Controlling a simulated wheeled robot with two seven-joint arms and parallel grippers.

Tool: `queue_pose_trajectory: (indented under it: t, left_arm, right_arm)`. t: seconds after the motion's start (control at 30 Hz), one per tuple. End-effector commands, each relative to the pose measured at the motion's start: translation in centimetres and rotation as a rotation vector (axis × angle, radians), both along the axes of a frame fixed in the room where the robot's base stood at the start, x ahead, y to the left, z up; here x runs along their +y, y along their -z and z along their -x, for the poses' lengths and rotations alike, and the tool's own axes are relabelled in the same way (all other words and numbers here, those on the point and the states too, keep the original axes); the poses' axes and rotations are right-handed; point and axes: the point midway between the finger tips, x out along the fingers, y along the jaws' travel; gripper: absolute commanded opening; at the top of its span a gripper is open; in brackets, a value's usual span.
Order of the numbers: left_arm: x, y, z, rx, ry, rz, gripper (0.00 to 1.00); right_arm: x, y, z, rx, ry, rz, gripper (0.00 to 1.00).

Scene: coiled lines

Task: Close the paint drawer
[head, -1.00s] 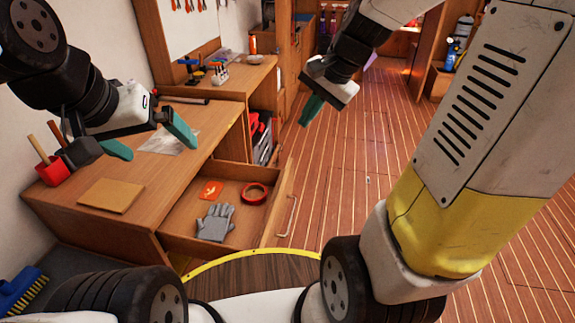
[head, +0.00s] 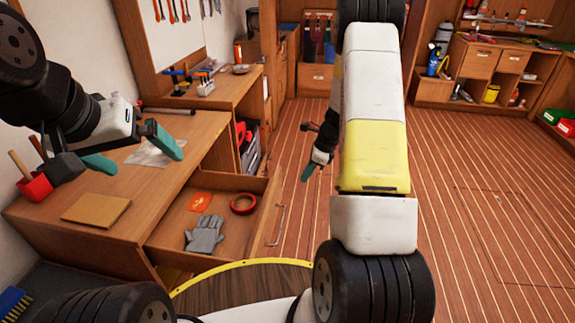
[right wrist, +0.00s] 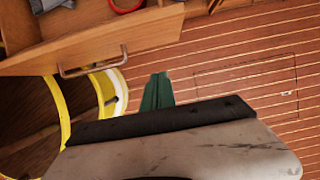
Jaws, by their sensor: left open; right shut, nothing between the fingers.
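The paint drawer (head: 262,213) is pulled open from the wooden workbench. Inside lie grey gloves (head: 204,235), a red tape ring (head: 243,204) and an orange card (head: 200,202). Its metal handle (head: 279,225) is on the outer front face; the handle (right wrist: 93,67) and drawer front (right wrist: 120,42) also show in the right wrist view. My right gripper (head: 308,172) is shut and empty, apart from the drawer, beyond the handle to the right over the floor. It shows in the right wrist view (right wrist: 157,92). My left gripper (head: 137,155) is open above the bench top, holding nothing.
The bench top (head: 185,135) bears a tan board (head: 96,210), a plastic bag (head: 152,153) and a red cup (head: 35,186) with tools. A blue brush (head: 14,304) lies at lower left. Shelves (head: 480,70) stand at the back right. The plank floor (head: 460,200) is clear.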

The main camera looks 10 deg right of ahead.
Motion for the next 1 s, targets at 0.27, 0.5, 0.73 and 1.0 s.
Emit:
queue_pose_trajectory:
  t: [0.27,0.5,0.73,1.0]
  left_arm:
    - [0.0,0.0,0.0,0.0,0.0,0.0,1.0]
    - [0.0,0.0,0.0,0.0,0.0,0.0,1.0]
    - [0.0,0.0,0.0,0.0,0.0,0.0,1.0]
    - [0.0,0.0,0.0,0.0,0.0,0.0,1.0]
  right_arm:
    - [2.0,5.5,-0.6,0.005,-0.001,-0.002,0.0]
    - [4.7,7.8,-1.8,-0.002,-0.007,0.0,0.0]
    - [6.4,7.8,-2.6,-0.002,-0.002,0.001,0.0]
    - [6.6,7.8,-2.7,-0.002,-0.001,0.001,0.0]
